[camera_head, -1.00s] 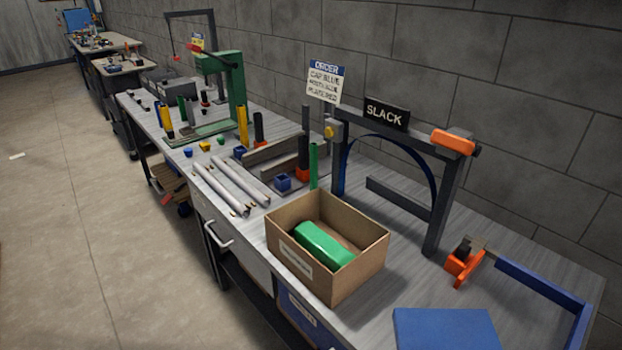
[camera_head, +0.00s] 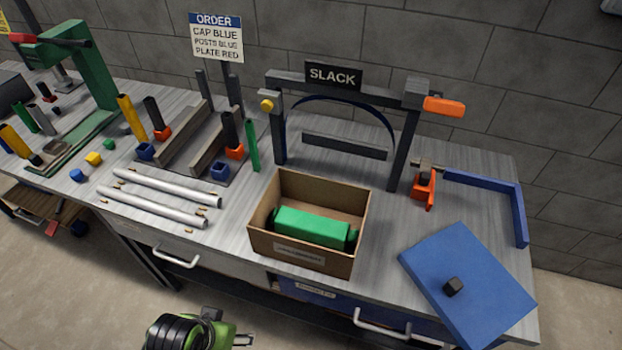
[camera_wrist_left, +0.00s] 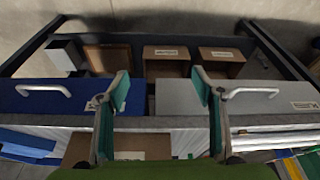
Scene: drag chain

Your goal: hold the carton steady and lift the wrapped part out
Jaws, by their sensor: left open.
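The open-topped cardboard carton (camera_head: 348,260) stands upright on the workbench, with a pale label on its front wall. The green wrapped part (camera_head: 312,227) lies lengthwise inside it, below the rim, with dark ends. In the left wrist view the carton's brown side (camera_wrist_left: 130,147) shows low in the picture, partly behind my gripper. My left gripper (camera_wrist_left: 161,90) is open and empty, its two teal-padded fingers apart in front of the bench's drawer fronts. In the head view a green and black part of my arm shows at the bottom edge, clear of the carton. My right gripper is not in view.
A dark frame with a SLACK sign (camera_head: 333,75) stands behind the carton. White tubes (camera_head: 165,203) lie to its left; a blue panel (camera_head: 468,280) lies to its right. An orange clamp (camera_head: 424,190) stands near the frame. Drawer handles (camera_head: 178,259) jut out below the bench top.

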